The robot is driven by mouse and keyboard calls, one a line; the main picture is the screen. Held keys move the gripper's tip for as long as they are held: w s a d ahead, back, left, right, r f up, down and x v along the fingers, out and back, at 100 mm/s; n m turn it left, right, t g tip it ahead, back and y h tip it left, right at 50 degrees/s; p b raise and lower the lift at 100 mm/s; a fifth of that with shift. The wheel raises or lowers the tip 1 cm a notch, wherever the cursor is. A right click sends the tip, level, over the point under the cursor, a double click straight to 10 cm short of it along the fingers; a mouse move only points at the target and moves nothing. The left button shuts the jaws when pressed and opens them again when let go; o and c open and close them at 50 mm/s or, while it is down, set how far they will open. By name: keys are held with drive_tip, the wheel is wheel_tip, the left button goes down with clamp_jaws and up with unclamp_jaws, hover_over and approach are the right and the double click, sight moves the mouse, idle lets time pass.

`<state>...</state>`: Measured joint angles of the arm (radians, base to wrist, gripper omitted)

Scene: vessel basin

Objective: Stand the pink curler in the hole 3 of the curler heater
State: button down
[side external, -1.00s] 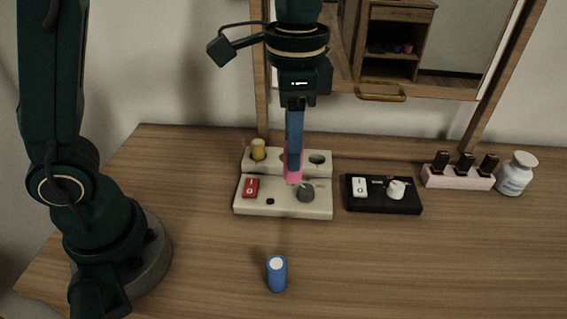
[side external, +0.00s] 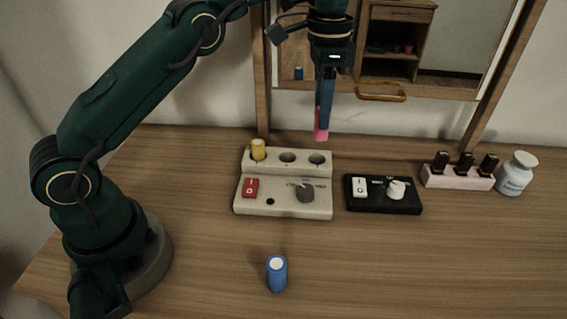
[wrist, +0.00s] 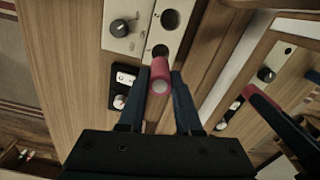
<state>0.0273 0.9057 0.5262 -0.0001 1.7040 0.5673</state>
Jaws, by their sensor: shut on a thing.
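The pink curler (side external: 321,131) is held upright between the fingers of my gripper (side external: 323,118), its lower end sticking out below them. It hangs in the air above the right end of the curler heater (side external: 283,208). In the wrist view the curler (wrist: 160,76) sits between the two fingertips (wrist: 160,84), beside the last hole of the heater (wrist: 122,45). The heater's raised back row has three holes. A yellow curler (side external: 258,149) stands in the left one; the middle hole (side external: 287,157) and the right hole (side external: 317,159) are empty.
A blue curler (side external: 277,273) stands on the table in front. A black control box (side external: 383,205) is right of the heater. A pink bottle rack (side external: 457,181) and a white jar (side external: 515,174) stand farther right. A mirror (side external: 455,45) rises behind the heater.

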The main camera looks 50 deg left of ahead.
drive_tip(key=shift+a+f, duration=0.1)
drive_tip(key=shift+f, duration=3.95)
drive_tip(key=shift+f, duration=0.15)
drive_tip(key=c, duration=0.6)
unclamp_jaws()
